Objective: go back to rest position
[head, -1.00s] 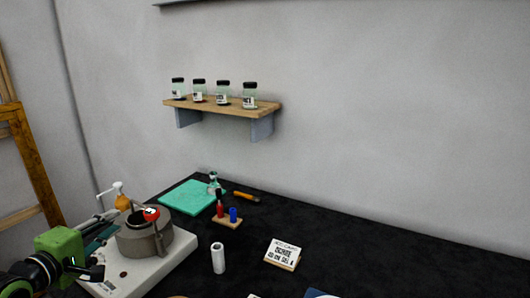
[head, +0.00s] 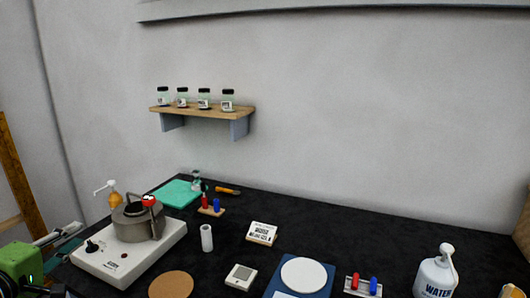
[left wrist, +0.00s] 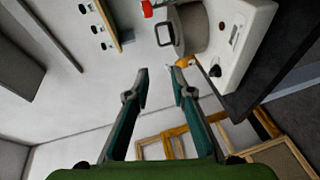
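My left gripper (left wrist: 158,82) shows in the left wrist view with its two teal fingers apart and nothing between them. My right gripper is in neither view.
A wall shelf (head: 215,112) carries jars.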

